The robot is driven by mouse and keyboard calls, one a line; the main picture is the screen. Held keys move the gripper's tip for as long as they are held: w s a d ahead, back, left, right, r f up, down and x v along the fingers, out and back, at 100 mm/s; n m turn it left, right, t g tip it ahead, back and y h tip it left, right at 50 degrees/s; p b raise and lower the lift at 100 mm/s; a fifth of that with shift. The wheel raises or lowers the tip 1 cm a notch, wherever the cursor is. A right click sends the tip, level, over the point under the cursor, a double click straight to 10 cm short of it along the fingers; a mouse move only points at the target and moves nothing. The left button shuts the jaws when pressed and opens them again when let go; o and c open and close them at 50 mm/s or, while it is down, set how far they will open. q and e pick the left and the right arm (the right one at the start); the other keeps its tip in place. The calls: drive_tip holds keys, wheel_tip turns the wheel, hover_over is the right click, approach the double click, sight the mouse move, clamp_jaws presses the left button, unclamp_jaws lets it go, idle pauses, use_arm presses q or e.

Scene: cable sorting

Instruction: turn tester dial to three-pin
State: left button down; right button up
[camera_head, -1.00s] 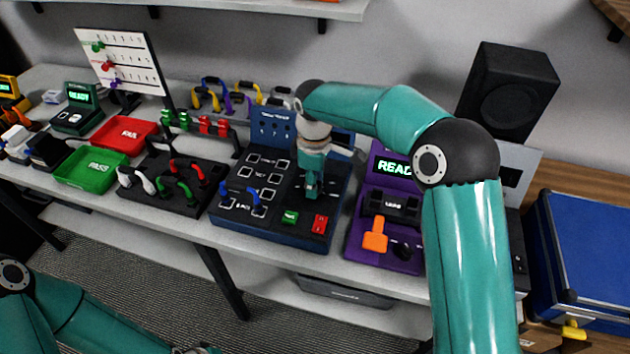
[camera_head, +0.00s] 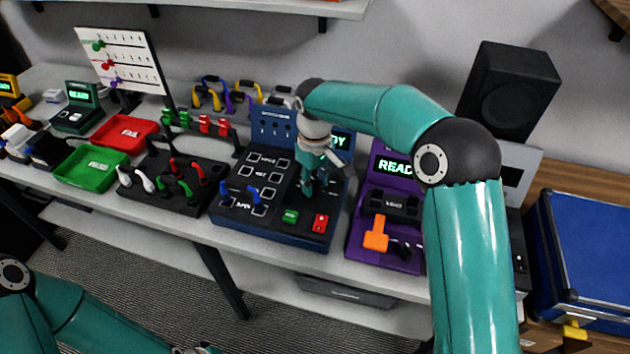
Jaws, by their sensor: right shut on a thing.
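The blue tester (camera_head: 230,235) stands on the bench at the middle. It has a panel of labelled square sockets on its left and a green button (camera_head: 290,217) and a red button (camera_head: 320,223) at the front. A blue cable (camera_head: 238,194) lies at its left sockets. My right gripper (camera_head: 308,188) points down at the tester's right part, shut on the dial, which it hides. Which mark the dial points to cannot be seen. The tester's green-lit screen is partly covered by my right arm. My left arm is at the lower left; its gripper (camera_head: 196,350) barely shows at the bottom edge.
A purple tester (camera_head: 362,240) with an orange lever (camera_head: 376,233) stands close on the right. Left are a black cable holder (camera_head: 205,207), a green tray (camera_head: 62,178) and a red tray (camera_head: 148,128). A cable rack (camera_head: 240,150) stands behind.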

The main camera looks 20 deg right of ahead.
sight(316, 180)
drive_tip(key=shift+w+r+m, duration=0.1)
drive_tip(key=shift+m, duration=1.1)
drive_tip(key=o, duration=1.2)
drive_tip(key=shift+c, duration=0.2)
wheel_tip(316, 180, up, 12)
drive_tip(key=shift+d, duration=0.1)
